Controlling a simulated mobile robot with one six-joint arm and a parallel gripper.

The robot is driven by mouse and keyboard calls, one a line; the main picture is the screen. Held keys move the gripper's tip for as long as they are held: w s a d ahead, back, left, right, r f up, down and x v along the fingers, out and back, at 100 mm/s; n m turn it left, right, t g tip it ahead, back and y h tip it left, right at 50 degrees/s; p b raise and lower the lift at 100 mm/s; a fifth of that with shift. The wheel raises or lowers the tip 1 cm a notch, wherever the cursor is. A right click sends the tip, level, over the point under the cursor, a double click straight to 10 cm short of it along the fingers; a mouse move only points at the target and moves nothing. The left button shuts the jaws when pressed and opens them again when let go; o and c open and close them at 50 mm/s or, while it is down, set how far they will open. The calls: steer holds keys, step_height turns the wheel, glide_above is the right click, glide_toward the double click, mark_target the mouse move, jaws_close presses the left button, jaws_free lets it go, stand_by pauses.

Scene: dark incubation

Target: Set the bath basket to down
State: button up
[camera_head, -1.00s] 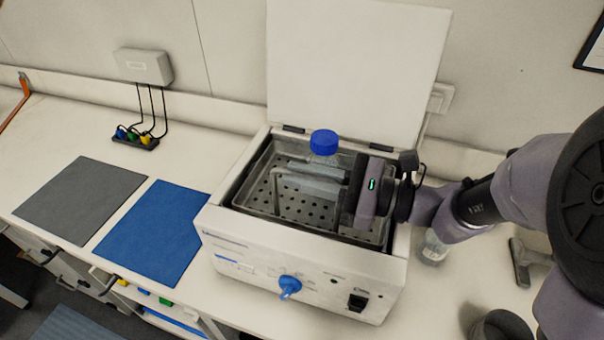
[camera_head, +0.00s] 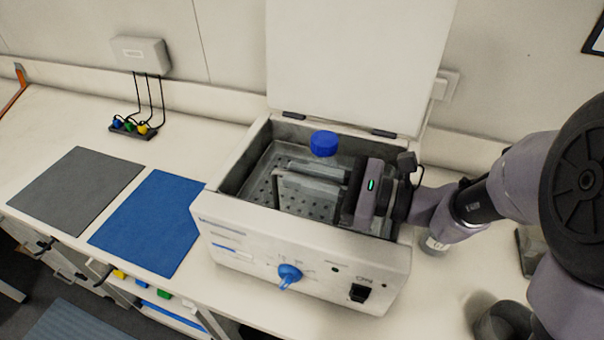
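The bath basket (camera_head: 262,190) is a perforated metal tray inside the open white water bath (camera_head: 300,245). It sits low, below the bath's rim, and looks about level. My gripper (camera_head: 298,177) reaches in from the right, fingers pointing left, at the basket's raised metal handle (camera_head: 276,190). It appears shut on this handle, though the exact contact is partly hidden. The basket's right part is hidden by my gripper.
The bath's white lid (camera_head: 360,65) stands open behind. A blue knob (camera_head: 290,277) and a black switch (camera_head: 359,293) are on its front. Blue (camera_head: 155,222) and grey (camera_head: 78,190) mats lie left. A clear container (camera_head: 434,243) stands close under my arm.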

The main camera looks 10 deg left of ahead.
steer(key=shift+o, duration=1.4)
steer(key=shift+w, duration=0.1)
steer(key=d+p, duration=0.1)
steer(key=d, duration=0.4)
steer(key=s+d+p, duration=0.1)
steer(key=d, duration=0.5)
steer(key=d+p, duration=0.1)
steer(key=d, duration=0.5)
steer(key=shift+s+d, duration=0.25)
